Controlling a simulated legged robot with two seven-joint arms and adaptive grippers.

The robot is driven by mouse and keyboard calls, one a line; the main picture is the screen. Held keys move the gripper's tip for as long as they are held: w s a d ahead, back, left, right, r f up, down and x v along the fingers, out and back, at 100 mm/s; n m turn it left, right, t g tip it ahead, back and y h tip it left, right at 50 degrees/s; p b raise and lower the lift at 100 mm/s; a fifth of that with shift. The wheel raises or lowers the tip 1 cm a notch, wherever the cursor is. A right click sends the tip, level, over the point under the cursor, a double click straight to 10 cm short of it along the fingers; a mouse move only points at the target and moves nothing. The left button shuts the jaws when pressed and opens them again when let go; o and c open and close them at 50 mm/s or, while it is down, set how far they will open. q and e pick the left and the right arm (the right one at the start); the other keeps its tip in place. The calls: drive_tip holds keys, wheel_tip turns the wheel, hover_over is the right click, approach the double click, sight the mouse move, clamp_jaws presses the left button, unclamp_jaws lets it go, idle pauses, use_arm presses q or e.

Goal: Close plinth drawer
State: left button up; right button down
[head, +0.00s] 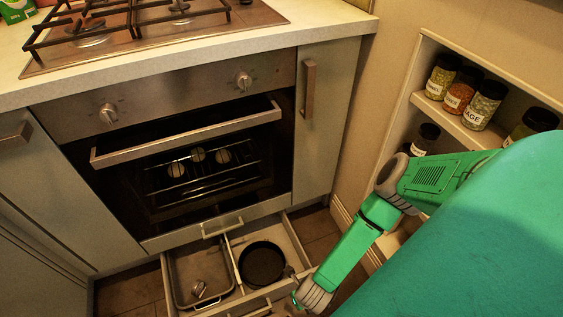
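The plinth drawer (282,291) is pulled out at floor level below the oven. Its inside shows from above, split by a divider. A rectangular metal tray (200,277) lies in the left part and a dark round pan (262,264) in the right part. The drawer's front is at the bottom edge of the head view and only partly shows. My green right arm reaches down from the right, and its grey wrist end (313,294) is at the drawer's front right corner. Its fingers cannot be made out, nor whether they touch the drawer. My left gripper is not in view.
The oven (200,160) with its long bar handle (185,137) stands above the drawer. A gas hob (140,25) is on the worktop. Spice jars (460,92) stand on a wall shelf at right, close to my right arm. Tiled floor (318,232) shows right of the drawer.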

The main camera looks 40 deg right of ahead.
drive_tip(key=b, duration=0.6)
hover_over(292, 287)
drive_tip(key=s+a, duration=0.1)
drive_tip(key=a, duration=0.1)
drive_tip(key=f, duration=0.9)
drive_tip(key=shift+s+d+f, duration=0.2)
drive_tip(key=shift+d+f, duration=0.05)
drive_tip(key=shift+f, duration=0.1)
drive_tip(key=shift+d+f, duration=0.1)
drive_tip(key=shift+d, duration=0.05)
